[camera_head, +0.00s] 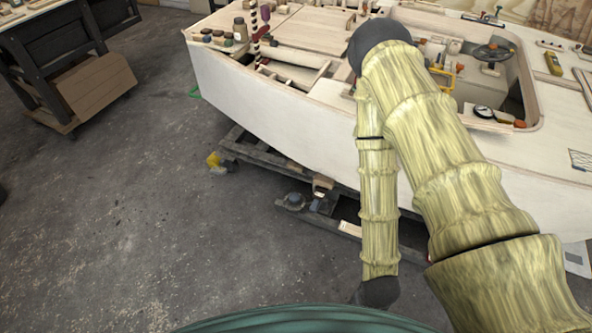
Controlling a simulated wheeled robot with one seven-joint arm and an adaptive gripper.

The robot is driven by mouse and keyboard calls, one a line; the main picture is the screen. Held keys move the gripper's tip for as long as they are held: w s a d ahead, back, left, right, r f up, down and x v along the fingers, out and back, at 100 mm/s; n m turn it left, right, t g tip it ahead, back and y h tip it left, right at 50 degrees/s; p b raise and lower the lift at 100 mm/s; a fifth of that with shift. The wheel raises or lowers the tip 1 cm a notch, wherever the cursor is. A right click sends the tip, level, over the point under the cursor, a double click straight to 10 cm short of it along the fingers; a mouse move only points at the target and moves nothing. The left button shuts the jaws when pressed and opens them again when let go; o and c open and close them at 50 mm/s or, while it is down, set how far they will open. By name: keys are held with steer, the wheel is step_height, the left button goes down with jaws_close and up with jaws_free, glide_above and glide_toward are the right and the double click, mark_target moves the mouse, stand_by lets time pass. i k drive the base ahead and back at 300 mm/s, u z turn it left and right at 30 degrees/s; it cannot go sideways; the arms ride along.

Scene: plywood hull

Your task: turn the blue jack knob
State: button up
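I cannot make out a blue jack knob in the head view. Below the white plywood hull (290,125), a dark cradle of timbers (262,155) stands on the floor. A dark grey fitting (292,201) sits low on the cradle, and its details are too small to tell. My arm, in a yellow-green ribbed cover, rises from the bottom right, bends at a dark joint over the hull, and drops down in front of it. The lower link ends in a dark rounded part near the bottom edge. No gripper fingers show. My arm hides part of the hull and cradle.
A dark workbench (60,50) stands at the upper left. Small jars (222,38) and tools lie on the hull. The grey floor (130,200) at left is clear.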

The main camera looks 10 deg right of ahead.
mark_target(294, 197)
steer(key=u, duration=0.8)
steer(key=i, duration=0.65)
steer(key=z, duration=0.8)
